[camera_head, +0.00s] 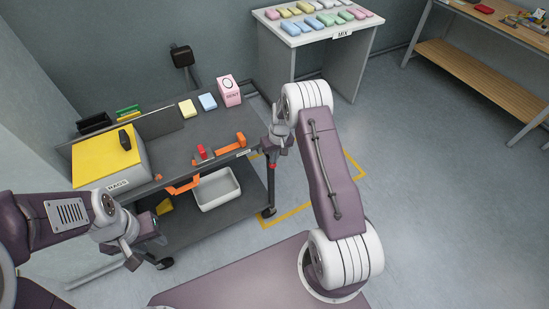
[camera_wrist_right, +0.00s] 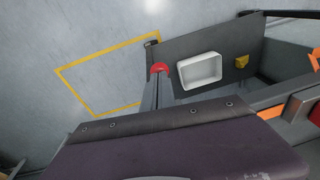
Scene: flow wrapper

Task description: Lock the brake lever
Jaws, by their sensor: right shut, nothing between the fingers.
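My right gripper (camera_head: 273,158) hangs pointing down by the right front corner of the grey cart (camera_head: 235,170). In the wrist view it is shut and empty. A small red rounded piece (camera_head: 271,166) shows right at its fingertips; it also shows in the right wrist view (camera_wrist_right: 160,68). It may be the brake lever's knob, but I cannot tell whether the fingers touch it. A dark caster (camera_head: 268,212) stands below. My left gripper (camera_head: 133,256) is low at the cart's left front, away from the red piece; its finger opening is unclear.
The cart carries a yellow-topped rags box (camera_head: 95,158), a pink box (camera_head: 229,91) and an orange piece (camera_head: 233,147) with a red part beside it. A white bin (camera_head: 216,190) sits on its lower shelf. Yellow floor lines (camera_head: 290,214) border open floor at right.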

